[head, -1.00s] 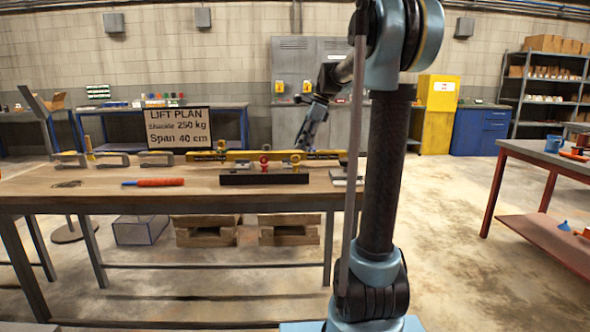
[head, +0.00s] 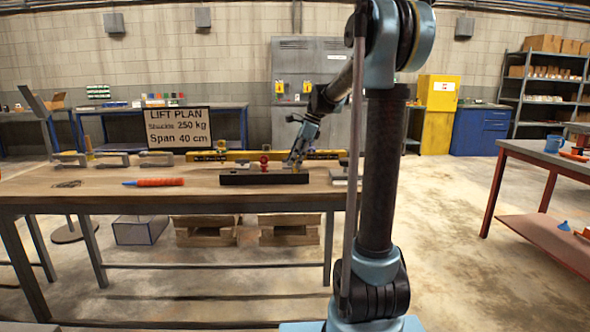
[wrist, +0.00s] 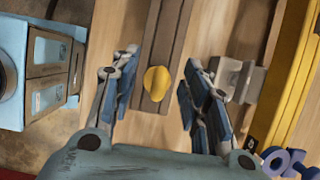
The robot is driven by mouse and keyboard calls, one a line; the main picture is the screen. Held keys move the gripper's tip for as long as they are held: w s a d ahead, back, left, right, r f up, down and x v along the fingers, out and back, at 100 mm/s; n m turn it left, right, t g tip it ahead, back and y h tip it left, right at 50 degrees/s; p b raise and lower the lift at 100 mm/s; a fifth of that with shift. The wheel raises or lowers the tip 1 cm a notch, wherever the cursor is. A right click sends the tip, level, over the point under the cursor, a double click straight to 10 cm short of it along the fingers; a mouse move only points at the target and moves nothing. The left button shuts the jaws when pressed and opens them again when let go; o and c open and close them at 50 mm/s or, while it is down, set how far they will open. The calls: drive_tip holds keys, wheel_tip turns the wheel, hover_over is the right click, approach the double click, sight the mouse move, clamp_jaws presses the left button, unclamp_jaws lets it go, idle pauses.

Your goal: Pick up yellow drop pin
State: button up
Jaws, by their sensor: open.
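The yellow drop pin shows in the wrist view as a rounded yellow head (wrist: 157,83) on a dark bar (wrist: 166,35). My gripper (wrist: 160,70) is open, with one finger on each side of the pin head and a gap on both sides. In the head view my gripper (head: 292,163) points down at the right part of the dark bar (head: 262,179) on the workbench. It covers the pin there. How far the fingertips are above the bar is hard to tell.
A red pin (head: 264,163) stands at the bar's middle. A yellow beam (head: 235,156) lies behind, and a grey metal block (wrist: 238,80) is close to my right finger. An orange-handled tool (head: 155,182) lies left on the bench (head: 100,197). A lift plan sign (head: 178,127) stands behind.

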clamp_jaws()
